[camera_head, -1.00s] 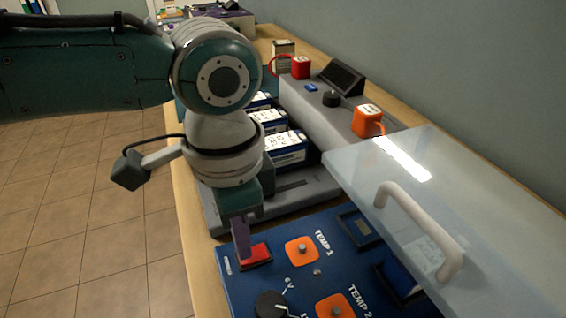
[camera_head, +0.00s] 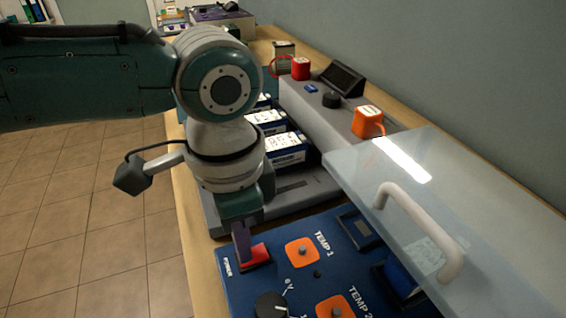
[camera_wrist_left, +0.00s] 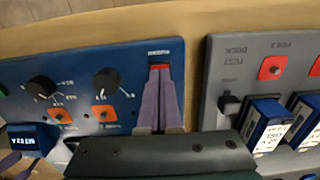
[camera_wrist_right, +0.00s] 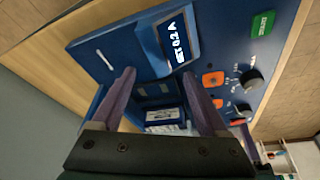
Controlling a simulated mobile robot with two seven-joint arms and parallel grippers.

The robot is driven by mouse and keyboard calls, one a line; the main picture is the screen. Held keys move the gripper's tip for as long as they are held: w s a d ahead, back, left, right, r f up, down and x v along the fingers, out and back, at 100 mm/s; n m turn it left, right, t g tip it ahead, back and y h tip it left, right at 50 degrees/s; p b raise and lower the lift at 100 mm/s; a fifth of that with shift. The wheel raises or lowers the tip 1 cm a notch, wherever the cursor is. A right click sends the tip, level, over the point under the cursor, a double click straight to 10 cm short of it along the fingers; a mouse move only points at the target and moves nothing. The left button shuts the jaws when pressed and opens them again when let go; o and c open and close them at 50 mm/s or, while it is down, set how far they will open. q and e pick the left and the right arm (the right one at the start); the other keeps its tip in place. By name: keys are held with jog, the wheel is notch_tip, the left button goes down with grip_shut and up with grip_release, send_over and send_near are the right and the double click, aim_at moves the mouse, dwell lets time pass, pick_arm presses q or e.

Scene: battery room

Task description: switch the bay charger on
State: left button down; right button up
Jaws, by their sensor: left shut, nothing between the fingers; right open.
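The blue charger panel (camera_head: 232,290) lies at the front of the bench, with a red rocker switch (camera_head: 258,256) near its left edge. My left gripper (camera_head: 243,260) is shut and empty, its purple fingertips at the switch and apparently touching it. The left wrist view shows the fingertips (camera_wrist_left: 160,76) just below the red strip of the switch (camera_wrist_left: 160,66), partly hiding it. A lit display (camera_wrist_right: 181,46) on the panel reads "SET 0.2 A" in the right wrist view. My right gripper (camera_wrist_right: 157,72) is open above the panel, with nothing held.
A clear lid (camera_head: 490,210) with a pale handle (camera_head: 425,228) stands over the panel's right side. A grey dock (camera_head: 300,200) with several batteries (camera_head: 285,158) lies behind the panel.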

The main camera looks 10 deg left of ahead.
notch_tip(320, 180, up, 7)
jog(key=p, duration=0.6)
jog(key=shift+p, duration=0.35)
